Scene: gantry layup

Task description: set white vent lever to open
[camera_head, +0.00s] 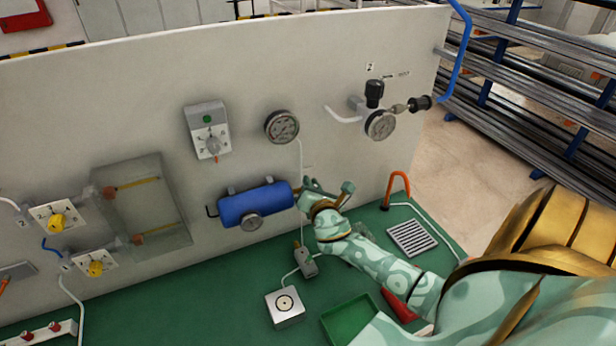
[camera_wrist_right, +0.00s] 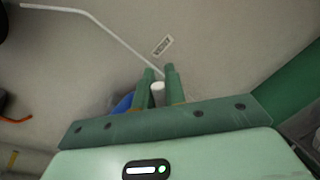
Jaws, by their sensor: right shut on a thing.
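The white vent lever (camera_wrist_right: 157,92) shows as a short white rounded piece between the two green fingers of my right gripper (camera_wrist_right: 160,78) in the wrist view. The fingers are close together and shut on it, near the panel face. In the head view my right gripper (camera_head: 328,191) is at the panel, just right of the blue tank (camera_head: 254,203). There the lever is hidden behind the gripper, and I cannot tell its setting. A small label (camera_wrist_right: 162,46) is on the panel just beyond the fingertips. My left gripper is not in view.
Gauges (camera_head: 281,127) and a white box with a dial (camera_head: 208,131) are on the panel above. The green bench holds a white block (camera_head: 285,306), a green tray (camera_head: 349,320), a grate (camera_head: 411,236) and an orange hooked pipe (camera_head: 397,186) near my right arm.

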